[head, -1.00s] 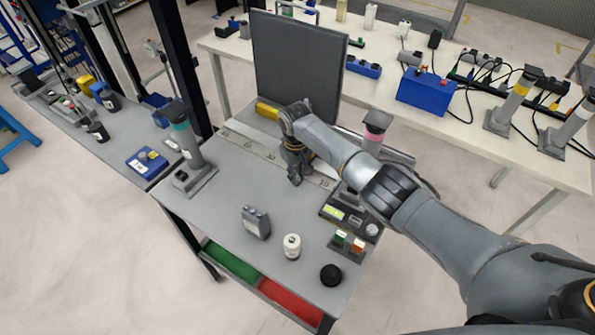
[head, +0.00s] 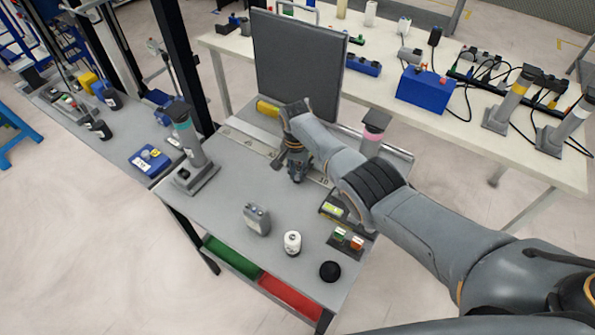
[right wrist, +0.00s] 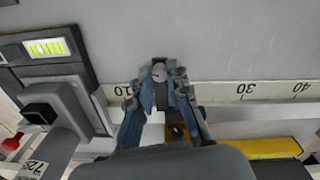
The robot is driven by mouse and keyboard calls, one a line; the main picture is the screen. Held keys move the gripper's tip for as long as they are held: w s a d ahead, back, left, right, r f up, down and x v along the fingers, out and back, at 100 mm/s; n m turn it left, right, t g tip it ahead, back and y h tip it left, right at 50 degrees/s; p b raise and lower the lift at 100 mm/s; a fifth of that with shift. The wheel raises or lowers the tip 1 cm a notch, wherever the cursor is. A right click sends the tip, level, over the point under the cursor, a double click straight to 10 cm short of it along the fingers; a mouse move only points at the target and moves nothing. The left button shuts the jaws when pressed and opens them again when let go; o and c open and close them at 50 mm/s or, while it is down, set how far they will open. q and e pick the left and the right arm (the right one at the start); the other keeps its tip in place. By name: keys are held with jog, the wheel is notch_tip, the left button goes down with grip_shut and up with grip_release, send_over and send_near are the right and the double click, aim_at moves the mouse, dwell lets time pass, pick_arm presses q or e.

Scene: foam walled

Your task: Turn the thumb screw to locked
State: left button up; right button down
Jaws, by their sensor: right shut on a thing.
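My right gripper (head: 291,172) is low over the grey bench, at the numbered scale strip (head: 250,141). In the right wrist view its two fingers (right wrist: 160,88) are closed in around a small grey knob on a dark bar (right wrist: 159,72), which appears to be the thumb screw. The fingers hide most of it, and whether it is locked cannot be told. In the head view my gripper and arm cover the screw. My left gripper is not in view.
A dark upright panel (head: 297,62) stands behind the gripper. A display box (head: 332,209) sits to its right. A grey block (head: 256,219), a white canister (head: 292,243) and a black puck (head: 329,271) stand on the front of the bench.

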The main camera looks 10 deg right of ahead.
aim_at(297, 175)
jog(key=shift+m, duration=1.6)
jog(key=c, duration=1.3)
grip_release()
jog(key=shift+r, duration=0.1)
jog(key=r, duration=1.1)
jog(key=shift+w+r, duration=0.2)
jog(key=shift+r, duration=0.2)
